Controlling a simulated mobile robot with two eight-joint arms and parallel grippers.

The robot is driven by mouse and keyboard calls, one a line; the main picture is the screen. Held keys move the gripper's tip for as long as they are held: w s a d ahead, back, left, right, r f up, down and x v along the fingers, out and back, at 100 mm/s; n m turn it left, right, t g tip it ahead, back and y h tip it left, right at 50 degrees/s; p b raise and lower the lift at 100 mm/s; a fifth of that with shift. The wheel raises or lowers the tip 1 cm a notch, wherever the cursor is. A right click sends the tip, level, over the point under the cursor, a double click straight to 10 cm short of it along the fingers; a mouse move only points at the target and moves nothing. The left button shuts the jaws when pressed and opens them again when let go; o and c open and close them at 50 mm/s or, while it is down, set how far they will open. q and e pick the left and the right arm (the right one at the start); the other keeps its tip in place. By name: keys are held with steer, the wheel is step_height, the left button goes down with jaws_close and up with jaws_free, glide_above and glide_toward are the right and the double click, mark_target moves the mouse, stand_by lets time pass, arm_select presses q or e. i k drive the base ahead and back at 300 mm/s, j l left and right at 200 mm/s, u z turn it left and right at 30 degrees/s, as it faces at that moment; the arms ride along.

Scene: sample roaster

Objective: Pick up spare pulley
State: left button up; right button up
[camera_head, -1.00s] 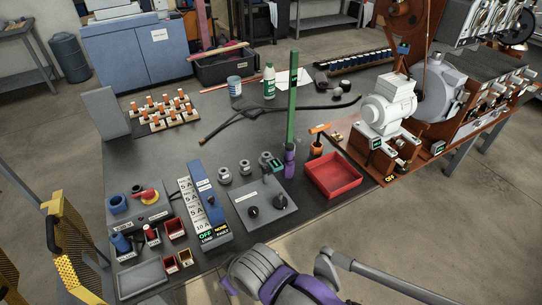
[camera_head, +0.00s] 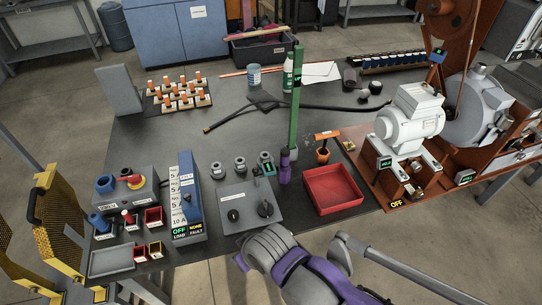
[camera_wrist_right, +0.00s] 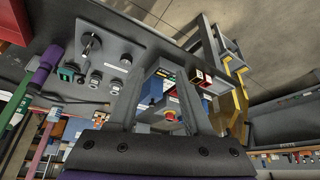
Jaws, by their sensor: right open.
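Three small grey metal pulley-like parts stand in a row on the dark bench behind a grey knob panel (camera_head: 238,218): a left one (camera_head: 217,171), a middle one (camera_head: 240,165) and a right one (camera_head: 265,158). I cannot tell which is the spare pulley. In the right wrist view the row shows left of the fingers, with one part (camera_wrist_right: 95,81) near the knob panel (camera_wrist_right: 105,35). My right gripper (camera_wrist_right: 160,80) is open, with nothing between its fingers. My right arm shows at the bottom of the head view, with its fingertips hidden. My left gripper is not in view.
Left is a blue switch box (camera_head: 187,205). A black hose (camera_head: 290,106) crosses the bench behind.

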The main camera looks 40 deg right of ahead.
mark_target(265, 159)
steer(key=l+u, duration=0.25)
steer(key=l, duration=0.85)
steer(key=i+l+u, duration=0.1)
steer(key=l, duration=0.2)
steer(key=i+l+u, duration=0.1)
steer(key=l, duration=0.15)
